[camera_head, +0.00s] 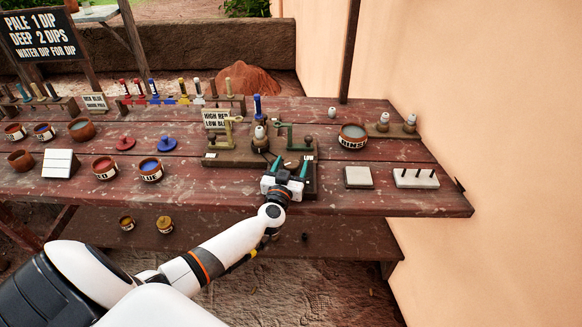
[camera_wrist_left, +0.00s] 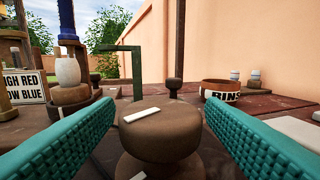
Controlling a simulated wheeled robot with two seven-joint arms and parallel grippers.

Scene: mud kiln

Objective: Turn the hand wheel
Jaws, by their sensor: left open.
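A brown round hand wheel (camera_wrist_left: 160,130) with a white mark on its top stands between the fingers of my left gripper in the left wrist view. My left gripper (camera_head: 290,166) is open, its two teal fingers on either side of the wheel. I see a gap on each side, and I cannot tell whether either finger touches it. In the head view the gripper mostly hides the wheel. A green bracket (camera_wrist_left: 124,62) stands behind the wheel and shows in the head view (camera_head: 295,138). My right gripper is not in view.
A small brown knob (camera_wrist_left: 175,90) stands behind the wheel. The RINSE bowl (camera_head: 352,136) and a pale block (camera_head: 358,177) are at the right. Bare table (camera_head: 430,205) lies at the front right.

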